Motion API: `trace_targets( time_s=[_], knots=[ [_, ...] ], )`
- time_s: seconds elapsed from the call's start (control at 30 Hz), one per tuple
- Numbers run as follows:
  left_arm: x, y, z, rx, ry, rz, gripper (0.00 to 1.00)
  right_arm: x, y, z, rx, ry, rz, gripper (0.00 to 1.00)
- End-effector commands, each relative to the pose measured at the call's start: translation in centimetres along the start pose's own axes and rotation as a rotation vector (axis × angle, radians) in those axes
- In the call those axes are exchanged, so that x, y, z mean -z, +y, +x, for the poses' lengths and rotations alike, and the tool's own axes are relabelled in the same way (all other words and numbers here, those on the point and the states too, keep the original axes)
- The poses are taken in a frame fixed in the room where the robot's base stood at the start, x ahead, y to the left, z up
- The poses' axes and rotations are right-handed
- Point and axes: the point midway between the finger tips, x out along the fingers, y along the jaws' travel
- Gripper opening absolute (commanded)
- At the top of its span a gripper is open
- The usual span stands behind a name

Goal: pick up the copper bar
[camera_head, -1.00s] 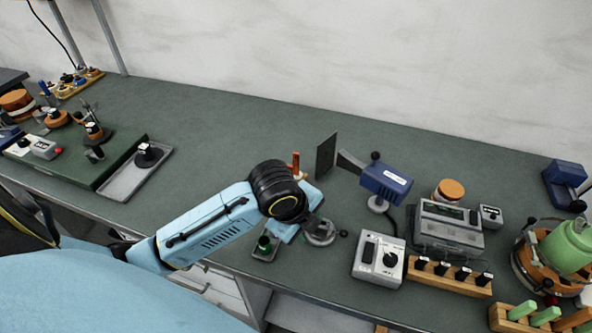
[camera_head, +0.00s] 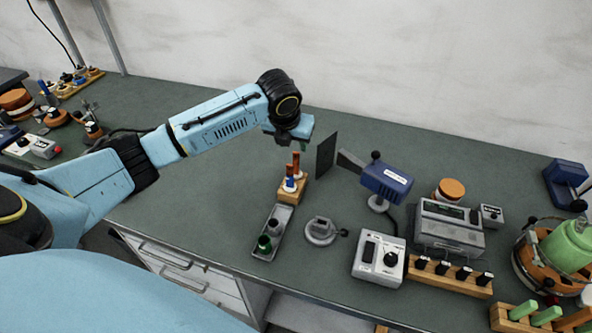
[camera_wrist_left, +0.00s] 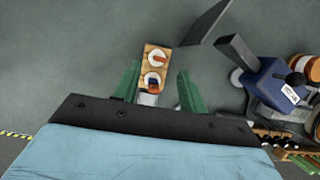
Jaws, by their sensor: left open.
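The rear one, a plain copper bar (camera_head: 296,161), rises higher; the front one (camera_head: 289,172) has a blue part and a white ring. In the left wrist view the block (camera_wrist_left: 148,68) lies between and just beyond my green fingertips, with the copper bar (camera_wrist_left: 158,57) toward its far end. My left gripper (camera_wrist_left: 159,82) is open and empty. In the head view it hangs above the block, its fingers mostly hidden. My right gripper is not in view.
A dark upright plate (camera_head: 327,156) and a blue device (camera_head: 386,181) on a stand are close right of the block. A grey tray (camera_head: 283,218) with small cylinders and a round metal base (camera_head: 320,231) lie in front.

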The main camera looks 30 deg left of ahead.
Motion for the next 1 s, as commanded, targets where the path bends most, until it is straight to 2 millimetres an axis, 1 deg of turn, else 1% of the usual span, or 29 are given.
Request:
trace_targets(
  time_s=[0.03,0.1,0.27,0.4,0.53,0.67,0.87,0.9,1.0],
  knots=[
    [0.1,0.0,0.8,-0.001,0.002,-0.001,0.42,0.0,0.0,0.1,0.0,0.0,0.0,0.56],
    [0.1,0.0,1.4,0.0,0.001,-0.002,0.42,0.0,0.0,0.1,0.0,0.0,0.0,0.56],
    [0.1,0.0,2.4,-0.001,0.002,-0.001,0.42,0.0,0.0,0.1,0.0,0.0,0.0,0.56],
    [0.3,-0.1,4.5,0.0,0.003,-0.003,0.42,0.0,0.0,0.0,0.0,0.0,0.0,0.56],
    [0.2,-0.1,6.2,-0.001,0.001,-0.002,0.42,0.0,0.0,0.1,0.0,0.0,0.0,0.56],
    [0.2,-0.1,6.9,0.0,-0.001,0.0,0.42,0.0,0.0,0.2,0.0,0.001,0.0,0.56],
    [0.2,-0.1,6.9,0.0,-0.002,0.0,0.42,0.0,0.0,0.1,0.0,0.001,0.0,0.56],
    [0.2,-0.1,6.9,0.0,-0.002,0.0,0.39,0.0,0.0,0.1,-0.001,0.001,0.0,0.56],
    [0.2,-0.1,6.9,-0.001,-0.002,0.0,0.26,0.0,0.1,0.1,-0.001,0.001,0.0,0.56]
  ],
)
